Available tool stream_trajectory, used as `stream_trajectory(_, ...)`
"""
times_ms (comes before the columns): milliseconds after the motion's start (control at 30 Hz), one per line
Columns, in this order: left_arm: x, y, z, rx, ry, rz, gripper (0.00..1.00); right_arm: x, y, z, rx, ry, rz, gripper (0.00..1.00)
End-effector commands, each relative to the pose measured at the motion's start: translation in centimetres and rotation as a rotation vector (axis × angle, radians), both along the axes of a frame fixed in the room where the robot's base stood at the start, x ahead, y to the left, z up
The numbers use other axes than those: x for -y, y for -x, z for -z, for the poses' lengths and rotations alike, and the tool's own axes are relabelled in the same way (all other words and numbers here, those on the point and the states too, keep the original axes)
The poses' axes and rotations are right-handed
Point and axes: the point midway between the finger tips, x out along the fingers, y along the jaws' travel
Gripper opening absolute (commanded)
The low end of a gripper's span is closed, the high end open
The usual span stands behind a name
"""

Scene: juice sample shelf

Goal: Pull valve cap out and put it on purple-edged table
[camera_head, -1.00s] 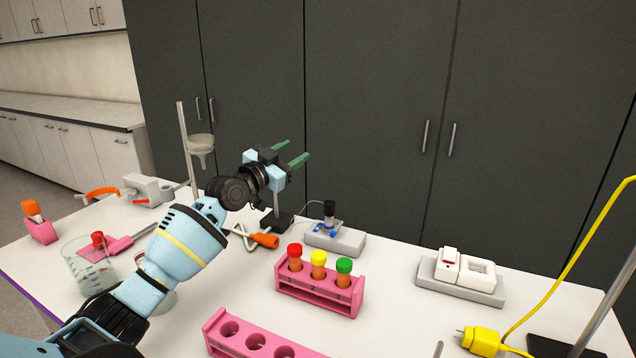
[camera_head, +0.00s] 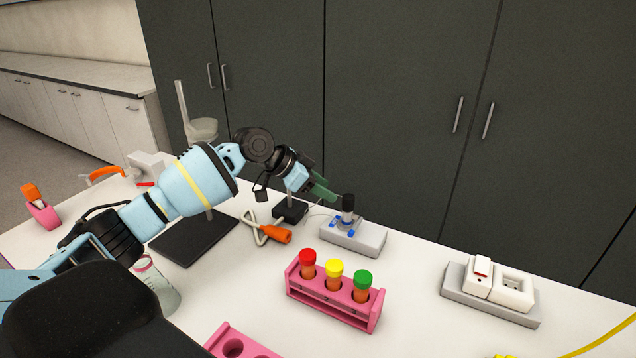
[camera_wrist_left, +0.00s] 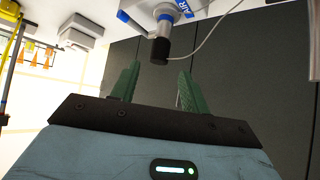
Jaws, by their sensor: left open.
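The valve cap (camera_head: 348,202) is a small black cylinder standing upright on a grey valve block (camera_head: 366,241) with blue fittings, toward the back of the table. In the left wrist view the black cap (camera_wrist_left: 160,50) shows just beyond the fingertips, roughly between them. My left gripper (camera_head: 326,189) is open and empty, its green fingers close to the left side of the cap. The same fingers show spread apart in the left wrist view (camera_wrist_left: 157,80). I cannot tell whether they touch the cap. My right gripper is not in view.
A pink rack (camera_head: 330,302) with red, yellow and green capped tubes stands in front of the valve block. A white switch-and-socket unit (camera_head: 492,288) is at right. An orange-handled tool (camera_head: 274,236) lies left of the block. Dark cabinets (camera_head: 400,110) rise behind the table.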

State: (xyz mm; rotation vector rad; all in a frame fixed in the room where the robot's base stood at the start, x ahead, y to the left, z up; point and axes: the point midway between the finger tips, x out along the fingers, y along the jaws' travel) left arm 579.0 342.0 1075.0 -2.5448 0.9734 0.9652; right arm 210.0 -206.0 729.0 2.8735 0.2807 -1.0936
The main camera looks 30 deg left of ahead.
Motion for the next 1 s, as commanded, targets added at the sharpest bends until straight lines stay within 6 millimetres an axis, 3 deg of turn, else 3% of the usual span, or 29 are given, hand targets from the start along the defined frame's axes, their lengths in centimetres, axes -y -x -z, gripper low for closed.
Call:
stream_trajectory(600,3.2,-3.5,4.6,-0.004,0.002,0.0,0.45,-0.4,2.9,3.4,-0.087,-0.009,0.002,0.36)
stream_trajectory(1000,4.5,-5.1,5.9,0.003,0.002,-0.001,0.45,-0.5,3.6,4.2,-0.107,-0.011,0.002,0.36)
